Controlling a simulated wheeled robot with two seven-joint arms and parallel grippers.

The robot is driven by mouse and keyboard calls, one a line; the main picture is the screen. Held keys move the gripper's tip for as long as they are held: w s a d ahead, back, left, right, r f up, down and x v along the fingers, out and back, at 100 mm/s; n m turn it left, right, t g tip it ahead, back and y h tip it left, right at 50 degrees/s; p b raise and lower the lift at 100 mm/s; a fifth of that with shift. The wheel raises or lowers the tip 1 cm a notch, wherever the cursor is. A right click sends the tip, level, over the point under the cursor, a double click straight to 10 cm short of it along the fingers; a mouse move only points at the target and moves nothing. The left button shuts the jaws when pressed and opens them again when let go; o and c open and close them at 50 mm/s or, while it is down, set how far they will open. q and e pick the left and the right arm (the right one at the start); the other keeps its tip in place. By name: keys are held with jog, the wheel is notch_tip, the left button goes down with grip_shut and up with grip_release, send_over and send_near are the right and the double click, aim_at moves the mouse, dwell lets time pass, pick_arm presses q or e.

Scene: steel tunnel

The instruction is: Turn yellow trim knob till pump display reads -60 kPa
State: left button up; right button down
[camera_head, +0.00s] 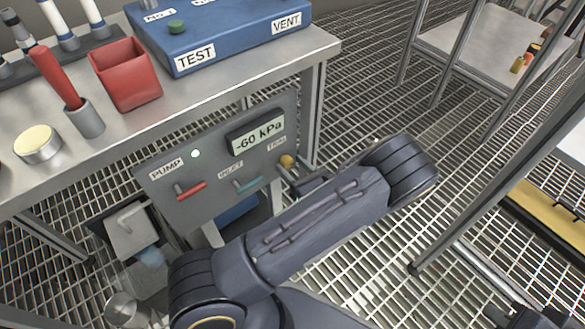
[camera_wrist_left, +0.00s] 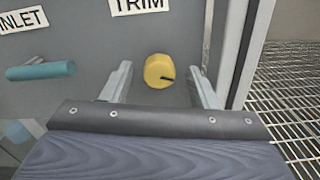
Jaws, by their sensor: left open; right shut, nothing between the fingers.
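The yellow trim knob (camera_wrist_left: 157,70) sits on the grey pump panel under the TRIM label; its dark pointer mark faces right. It also shows in the head view (camera_head: 287,161). My left gripper (camera_wrist_left: 160,84) is open, with one finger on each side of the knob and a visible gap to both. In the head view my forearm hides most of this gripper. The pump display (camera_head: 257,138) reads -60 kPa. A dark part of my right gripper (camera_head: 520,316) shows at the bottom right edge; it is shut and empty.
The panel (camera_head: 172,205) also carries a red PUMP lever (camera_head: 191,190) and a teal INLET lever (camera_head: 249,185). A steel bench (camera_head: 205,105) above holds a blue TEST/VENT box (camera_head: 220,38), a red cup (camera_head: 126,75) and a red-handled tool. Open grating floor lies to the right.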

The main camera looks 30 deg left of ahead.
pick_arm(q)
jog(key=shift+a, duration=0.15)
jog(key=c, duration=1)
jog(key=shift+n, duration=1.2)
jog(key=o, duration=1)
